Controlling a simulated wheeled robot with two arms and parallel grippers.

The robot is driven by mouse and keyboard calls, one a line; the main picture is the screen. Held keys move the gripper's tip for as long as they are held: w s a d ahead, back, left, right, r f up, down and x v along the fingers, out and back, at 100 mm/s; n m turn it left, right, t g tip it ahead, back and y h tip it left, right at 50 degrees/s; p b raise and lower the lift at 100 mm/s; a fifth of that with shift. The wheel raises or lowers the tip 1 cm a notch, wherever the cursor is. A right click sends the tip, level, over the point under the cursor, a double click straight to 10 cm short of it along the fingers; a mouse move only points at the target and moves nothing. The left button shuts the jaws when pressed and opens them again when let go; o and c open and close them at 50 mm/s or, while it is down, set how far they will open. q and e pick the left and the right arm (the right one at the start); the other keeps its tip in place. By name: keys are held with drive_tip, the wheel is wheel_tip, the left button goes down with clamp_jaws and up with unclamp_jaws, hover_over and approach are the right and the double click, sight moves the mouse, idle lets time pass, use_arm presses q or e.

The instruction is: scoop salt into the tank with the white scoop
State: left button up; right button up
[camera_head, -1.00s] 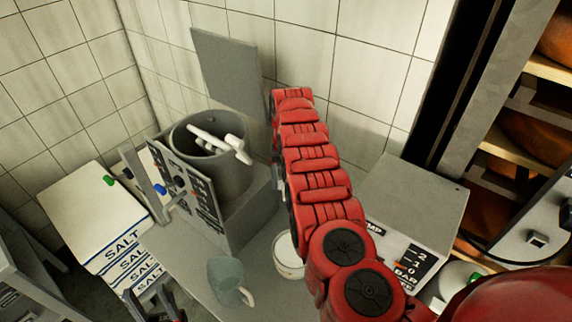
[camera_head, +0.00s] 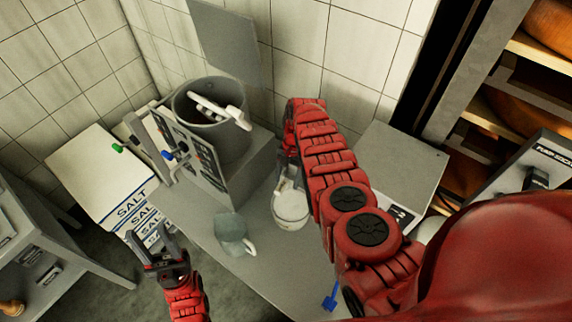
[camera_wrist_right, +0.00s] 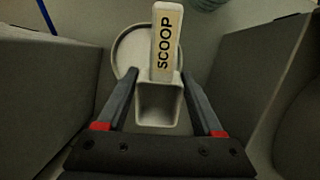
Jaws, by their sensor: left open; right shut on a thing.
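The tank (camera_head: 222,150) is a grey open cylinder behind a control panel, with white paddle-like parts (camera_head: 232,119) in its mouth. A round white tub (camera_head: 291,212) stands on the bench, right of the tank; its rim also shows in the right wrist view (camera_wrist_right: 122,50). My right gripper (camera_wrist_right: 160,128) is shut on the white scoop (camera_wrist_right: 165,48), marked SCOOP, whose square hollow end lies between the fingers. The scoop is over the tub in that view; whether they touch is unclear. My left gripper (camera_head: 148,238) is open and empty, left of the bench.
A grey-green jug (camera_head: 230,231) stands on the bench near its left edge. Stacked salt bags (camera_head: 95,177) lie left of the tank. A grey box (camera_head: 395,165) is right of my right arm, with cheese shelves beyond. A grey stand (camera_head: 50,240) is at far left.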

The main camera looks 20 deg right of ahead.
drive_tip(key=shift+s+f+m+y+b, duration=0.5)
drive_tip(key=shift+s+f+m+b, duration=1)
drive_tip(key=shift+f, duration=2.95)
wheel_tip(320, 180, up, 8)
drive_tip(key=n+p, duration=0.1)
drive_tip(key=p, duration=0.4)
drive_tip(key=shift+s+a+r+p, duration=0.15)
drive_tip(key=shift+s+a+p, duration=0.1)
drive_tip(key=shift+s+p, duration=0.15)
